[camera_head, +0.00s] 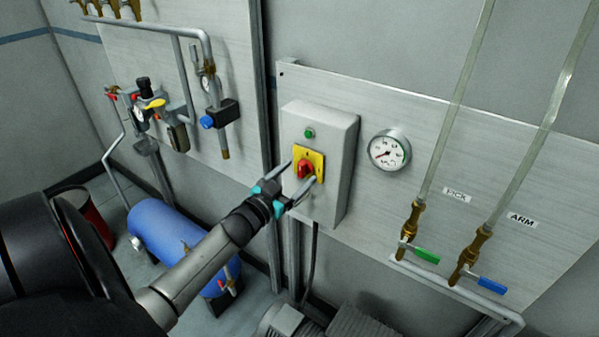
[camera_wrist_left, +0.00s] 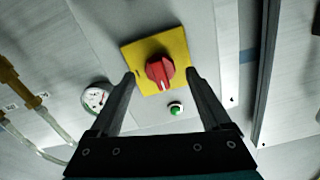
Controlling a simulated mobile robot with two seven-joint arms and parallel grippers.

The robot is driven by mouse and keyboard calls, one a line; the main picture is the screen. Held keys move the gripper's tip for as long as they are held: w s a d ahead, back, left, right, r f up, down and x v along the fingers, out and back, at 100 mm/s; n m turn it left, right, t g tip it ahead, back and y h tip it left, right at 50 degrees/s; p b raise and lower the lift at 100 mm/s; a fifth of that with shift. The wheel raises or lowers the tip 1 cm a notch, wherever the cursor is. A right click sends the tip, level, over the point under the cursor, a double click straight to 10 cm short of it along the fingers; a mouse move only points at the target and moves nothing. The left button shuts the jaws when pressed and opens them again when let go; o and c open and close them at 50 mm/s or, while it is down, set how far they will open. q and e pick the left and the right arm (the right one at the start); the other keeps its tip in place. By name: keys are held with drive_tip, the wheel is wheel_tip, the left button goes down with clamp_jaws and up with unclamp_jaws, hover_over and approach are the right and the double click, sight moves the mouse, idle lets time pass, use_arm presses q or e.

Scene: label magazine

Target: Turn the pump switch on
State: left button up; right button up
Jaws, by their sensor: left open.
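The pump switch is a red rotary knob (camera_head: 305,168) on a yellow plate (camera_head: 317,158), on the front of a grey box (camera_head: 340,140). A green button or lamp (camera_head: 309,133) sits above it on the same box. My left gripper (camera_head: 297,180) is open, its two fingers on either side of the knob. In the left wrist view the knob (camera_wrist_left: 159,72) lies between and beyond the fingertips (camera_wrist_left: 160,75). I cannot tell whether a finger touches it. My right gripper is not in view.
A round gauge (camera_head: 390,149) is right of the box. Two clear pipes lead to a green-handled valve (camera_head: 420,253) and a blue-handled valve (camera_head: 485,283), labelled PICK and ARM. A blue tank (camera_head: 165,232) and valve fittings (camera_head: 160,105) stand to the left. A motor (camera_head: 290,322) is below.

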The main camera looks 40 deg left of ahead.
use_arm(q)
drive_tip(key=shift+w, duration=0.85)
drive_tip(key=shift+c, duration=0.3)
clamp_jaws()
